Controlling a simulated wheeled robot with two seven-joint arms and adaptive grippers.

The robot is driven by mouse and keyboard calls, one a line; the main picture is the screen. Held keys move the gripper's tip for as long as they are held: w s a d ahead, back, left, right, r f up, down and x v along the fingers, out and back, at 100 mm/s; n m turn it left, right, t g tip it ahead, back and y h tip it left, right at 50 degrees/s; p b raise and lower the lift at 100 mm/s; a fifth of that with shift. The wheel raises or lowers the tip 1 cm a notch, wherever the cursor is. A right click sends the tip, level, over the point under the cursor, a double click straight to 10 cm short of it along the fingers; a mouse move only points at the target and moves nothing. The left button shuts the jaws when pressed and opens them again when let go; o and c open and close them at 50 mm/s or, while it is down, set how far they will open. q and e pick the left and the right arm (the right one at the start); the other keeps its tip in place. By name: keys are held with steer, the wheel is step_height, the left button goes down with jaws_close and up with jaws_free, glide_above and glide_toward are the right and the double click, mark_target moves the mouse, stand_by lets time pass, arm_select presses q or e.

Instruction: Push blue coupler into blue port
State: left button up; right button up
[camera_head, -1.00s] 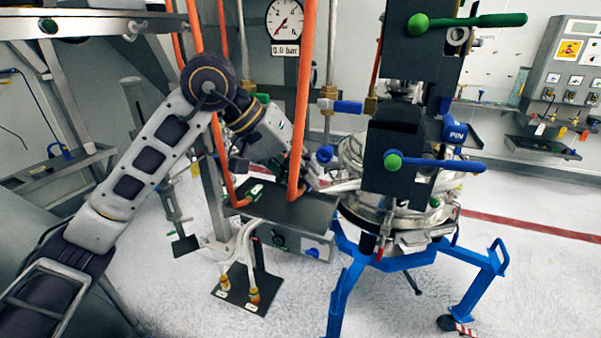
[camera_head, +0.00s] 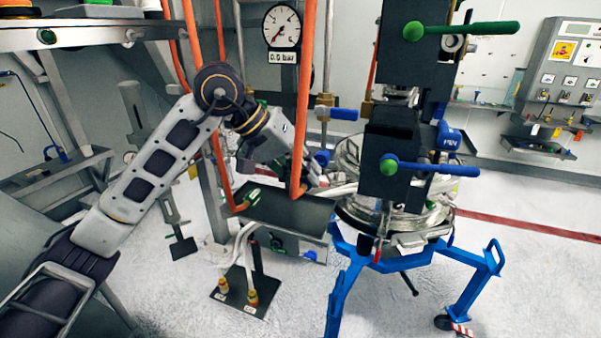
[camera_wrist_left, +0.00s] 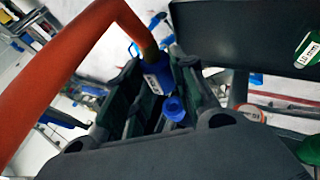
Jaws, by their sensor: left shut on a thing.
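The blue coupler (camera_wrist_left: 158,80), with a white label, is on the end of an orange hose (camera_wrist_left: 70,75). My left gripper (camera_wrist_left: 165,108) is shut on it, with dark fingers on both sides. A round blue fitting (camera_wrist_left: 175,108) with an opening shows just below the coupler between the fingers; I cannot tell whether it is the blue port or whether the two touch. In the head view my left gripper (camera_head: 306,178) is beside the steel sifter (camera_head: 350,205), and the coupler is too small to make out. A blue part (camera_head: 322,157) is close by on the sifter's left side. My right gripper is out of view.
A dark plate (camera_head: 290,208) lies below my left gripper. A second orange hose (camera_head: 222,165) hangs left of it. Black blocks with green (camera_head: 460,28) and blue handles (camera_head: 430,168) stand at the right. The sifter rests on a blue stand (camera_head: 345,275).

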arm_select(q)
steer(key=shift+w+d+p, duration=0.2)
steer(key=shift+w+p, duration=0.2)
steer(key=shift+w, duration=0.2)
steer(key=shift+w+d+p, duration=0.2)
steer(key=shift+w+p, duration=0.15)
steer(key=shift+w, duration=0.2)
steer(key=shift+w+d+p, duration=0.2)
steer(key=shift+w+p, duration=0.05)
steer(key=shift+w, duration=0.35)
steer(key=shift+w+d+p, duration=0.2)
steer(key=shift+w, duration=0.4)
steer(key=shift+w+d, duration=0.1)
steer(key=shift+w, duration=0.2)
steer(key=o, duration=1.1)
